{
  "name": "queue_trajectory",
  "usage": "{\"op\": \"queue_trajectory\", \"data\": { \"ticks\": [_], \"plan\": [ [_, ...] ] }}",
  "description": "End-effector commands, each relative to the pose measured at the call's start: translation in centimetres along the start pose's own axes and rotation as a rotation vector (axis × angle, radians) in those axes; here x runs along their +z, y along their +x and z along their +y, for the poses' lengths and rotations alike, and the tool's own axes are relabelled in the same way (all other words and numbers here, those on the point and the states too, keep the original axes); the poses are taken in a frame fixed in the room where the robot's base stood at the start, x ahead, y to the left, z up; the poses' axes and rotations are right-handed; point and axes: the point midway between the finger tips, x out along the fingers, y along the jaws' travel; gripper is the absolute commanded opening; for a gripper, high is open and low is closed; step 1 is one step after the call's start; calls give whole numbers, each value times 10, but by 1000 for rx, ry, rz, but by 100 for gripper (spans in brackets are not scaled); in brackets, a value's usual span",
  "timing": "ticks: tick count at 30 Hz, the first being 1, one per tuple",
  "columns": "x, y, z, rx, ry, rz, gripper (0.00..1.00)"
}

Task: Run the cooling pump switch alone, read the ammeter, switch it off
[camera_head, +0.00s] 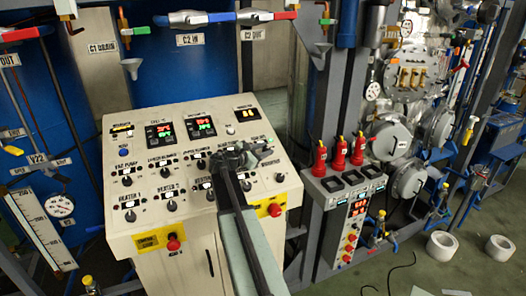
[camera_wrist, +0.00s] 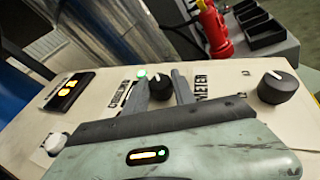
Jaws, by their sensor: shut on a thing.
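The sloped control panel (camera_head: 190,150) carries rows of small black knobs. My gripper (camera_head: 243,155) is at the right part of the panel and covers some of its labels. In the wrist view my gripper (camera_wrist: 161,88) is shut on a black knob (camera_wrist: 158,80), one finger on each side. A small lamp (camera_wrist: 142,73) beside that knob glows green. The label left of the knob is partly hidden and cannot be read in full. An amber-lit display (camera_wrist: 68,92) is left of the knob; it also shows in the head view (camera_head: 245,113). Its reading is too small to tell.
Another black knob (camera_wrist: 278,87) with a white pointer line is to the right. A white button (camera_wrist: 55,143) is near the display. Red bottles (camera_head: 339,153) stand right of the panel. A red button on a yellow plate (camera_head: 174,243) is on the front.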

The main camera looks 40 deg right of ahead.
Motion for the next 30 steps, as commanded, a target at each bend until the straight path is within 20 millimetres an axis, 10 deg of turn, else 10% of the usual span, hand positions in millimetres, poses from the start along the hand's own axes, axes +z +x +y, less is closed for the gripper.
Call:
{"op": "queue_trajectory", "data": {
  "ticks": [2,3,5,16,30],
  "plan": [
    [-2,-2,5,13,1,5,0],
    [-2,-2,5,13,1,5,37],
    [-2,-2,4,12,1,5,53],
    [0,-6,2,6,0,2,53],
    [-1,-77,4,7,1,3,53]
  ]
}}
